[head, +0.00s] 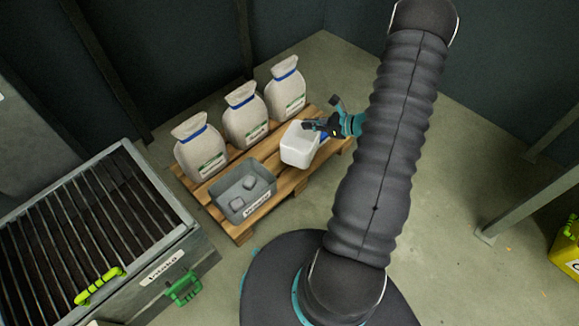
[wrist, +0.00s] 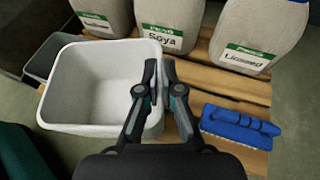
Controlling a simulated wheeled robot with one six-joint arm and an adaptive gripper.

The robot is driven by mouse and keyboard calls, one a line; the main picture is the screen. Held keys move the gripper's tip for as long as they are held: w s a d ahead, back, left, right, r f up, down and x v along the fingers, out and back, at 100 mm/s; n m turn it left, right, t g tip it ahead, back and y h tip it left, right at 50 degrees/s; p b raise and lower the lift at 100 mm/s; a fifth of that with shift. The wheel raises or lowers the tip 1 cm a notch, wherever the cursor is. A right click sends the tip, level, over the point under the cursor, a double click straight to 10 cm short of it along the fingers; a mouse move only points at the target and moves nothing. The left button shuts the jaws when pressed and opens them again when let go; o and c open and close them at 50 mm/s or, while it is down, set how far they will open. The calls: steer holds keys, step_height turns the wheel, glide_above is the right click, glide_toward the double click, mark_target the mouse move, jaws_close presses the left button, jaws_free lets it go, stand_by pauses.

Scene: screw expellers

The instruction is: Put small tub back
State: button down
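The small white tub (head: 297,155) is at the right part of the wooden pallet in the head view, upright and seemingly empty. In the wrist view the tub (wrist: 95,129) fills the left side, its open top facing me. My gripper (wrist: 160,68) straddles its right wall, one finger inside and one outside, nearly closed with the thin wall between. In the head view my gripper (head: 318,125) is at the tub's upper right rim. I cannot tell whether the tub rests on the slats or hangs just above them.
Several white sacks (head: 245,115) stand along the pallet's (head: 262,208) back. A grey bin (head: 232,208) with grey blocks stands left of the tub. A blue brush (wrist: 238,127) lies right of the tub. A barred intake hopper (head: 165,262) is at left.

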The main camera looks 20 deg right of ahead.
mark_target(297, 130)
steer(key=s+d+f, duration=0.2)
steer(key=s+d, duration=0.1)
steer(key=d, duration=0.2)
steer(key=shift+n, duration=0.3)
steer(key=x, duration=0.4)
steer(key=f+b+x, duration=0.1)
steer(key=x, duration=0.3)
steer(key=d+b+x, duration=0.1)
steer(key=x, duration=0.3)
steer(key=shift+w+a+f, duration=0.2)
steer(key=shift+a+f, duration=0.05)
steer(key=shift+f, duration=0.15)
steer(key=shift+f+b, duration=0.35)
steer(key=shift+f, duration=1.65)
steer(key=shift+f, duration=0.2)
steer(key=c, duration=1.3)
jaws_free()
steer(key=shift+r, duration=0.1)
